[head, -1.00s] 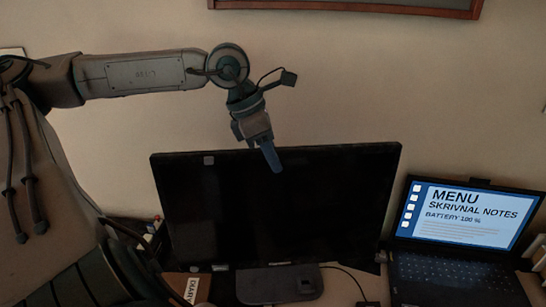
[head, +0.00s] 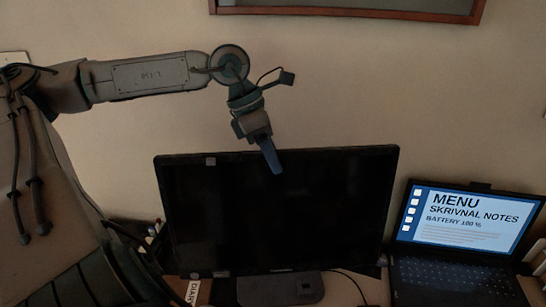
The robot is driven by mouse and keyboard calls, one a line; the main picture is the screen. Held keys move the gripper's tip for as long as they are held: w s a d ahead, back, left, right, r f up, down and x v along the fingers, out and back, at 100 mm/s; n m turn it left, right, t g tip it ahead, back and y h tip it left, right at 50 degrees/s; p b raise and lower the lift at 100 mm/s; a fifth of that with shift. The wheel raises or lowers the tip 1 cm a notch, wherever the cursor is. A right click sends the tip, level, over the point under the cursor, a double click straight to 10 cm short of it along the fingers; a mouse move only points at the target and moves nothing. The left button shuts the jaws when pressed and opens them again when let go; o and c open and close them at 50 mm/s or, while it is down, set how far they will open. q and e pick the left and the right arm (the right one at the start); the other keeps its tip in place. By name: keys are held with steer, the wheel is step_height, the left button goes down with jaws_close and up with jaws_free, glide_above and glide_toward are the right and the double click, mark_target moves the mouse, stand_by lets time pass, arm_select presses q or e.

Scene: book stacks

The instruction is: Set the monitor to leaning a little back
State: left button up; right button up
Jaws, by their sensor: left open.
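The monitor (head: 285,215) is a black flat screen on a dark stand foot (head: 282,290), standing in the middle of the desk in the head view. My left gripper (head: 270,157) reaches down from above at the monitor's top edge, near its middle. Its blue finger overlaps the upper part of the screen, and only one finger shows clearly. The gripper is open. I cannot tell whether the finger touches the screen. My right gripper is not in view.
An open laptop (head: 461,225) with a lit menu page stands to the right of the monitor. A diary (head: 192,291) lies at the lower left, partly cut off. A framed picture (head: 350,8) hangs on the wall above. A cable runs right of the stand.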

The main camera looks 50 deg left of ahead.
arm_select(q)
steer(key=b+v, duration=0.1)
steer(key=v, duration=0.9)
stand_by(0.3)
